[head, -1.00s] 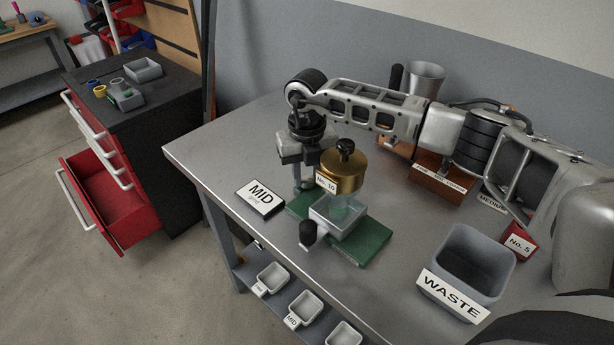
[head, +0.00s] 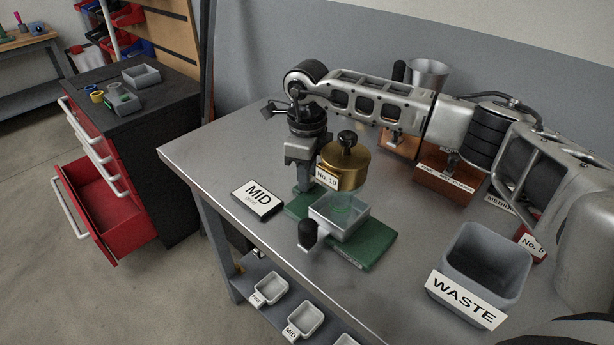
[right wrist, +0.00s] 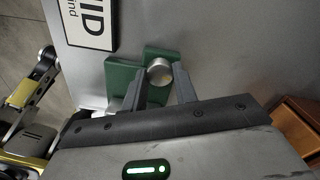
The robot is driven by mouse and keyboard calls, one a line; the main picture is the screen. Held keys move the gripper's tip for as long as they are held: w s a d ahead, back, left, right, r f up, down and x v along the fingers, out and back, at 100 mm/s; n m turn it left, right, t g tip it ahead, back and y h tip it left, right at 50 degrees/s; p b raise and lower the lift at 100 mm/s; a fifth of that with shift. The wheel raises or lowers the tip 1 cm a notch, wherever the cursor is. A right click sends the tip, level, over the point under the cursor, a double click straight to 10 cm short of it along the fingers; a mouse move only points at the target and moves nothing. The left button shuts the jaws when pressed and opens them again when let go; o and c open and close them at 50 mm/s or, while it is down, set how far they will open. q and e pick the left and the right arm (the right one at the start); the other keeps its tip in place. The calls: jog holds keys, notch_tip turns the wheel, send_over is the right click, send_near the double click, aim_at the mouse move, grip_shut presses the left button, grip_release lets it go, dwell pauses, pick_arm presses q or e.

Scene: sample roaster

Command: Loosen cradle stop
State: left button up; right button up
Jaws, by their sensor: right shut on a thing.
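The green base (head: 366,247) stands on the metal bench and carries a brass body (head: 345,167) labelled No. 10, with a clear square cup (head: 338,214) below it and a black-tipped handle (head: 308,234) in front. A round silver knob (right wrist: 160,71) shows at the green base (right wrist: 122,77) in the right wrist view; I take it for the cradle stop. My right gripper (head: 302,187) points down at the base's back left, beside the brass body. Its fingers (right wrist: 161,78) are shut on the knob. The knob is hidden in the head view. My left gripper is not in view.
A MID card (head: 258,197) lies left of the base. A grey WASTE bin (head: 487,262) stands at the front right. Wooden stands (head: 447,172) are behind, under my right arm. A red drawer (head: 112,213) hangs open at left.

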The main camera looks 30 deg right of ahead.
jog(key=n+b, duration=0.2)
jog(key=n, duration=0.4)
jog(key=shift+w, duration=0.1)
jog(key=n+b, duration=0.1)
jog(key=n, duration=0.5)
jog(key=shift+r+n+b, duration=0.1)
jog(key=shift+n+b, duration=0.2)
jog(key=shift+b, duration=0.05)
jog(key=o, duration=1)
jog(key=shift+c, duration=0.2)
notch_tip(320, 180, up, 16)
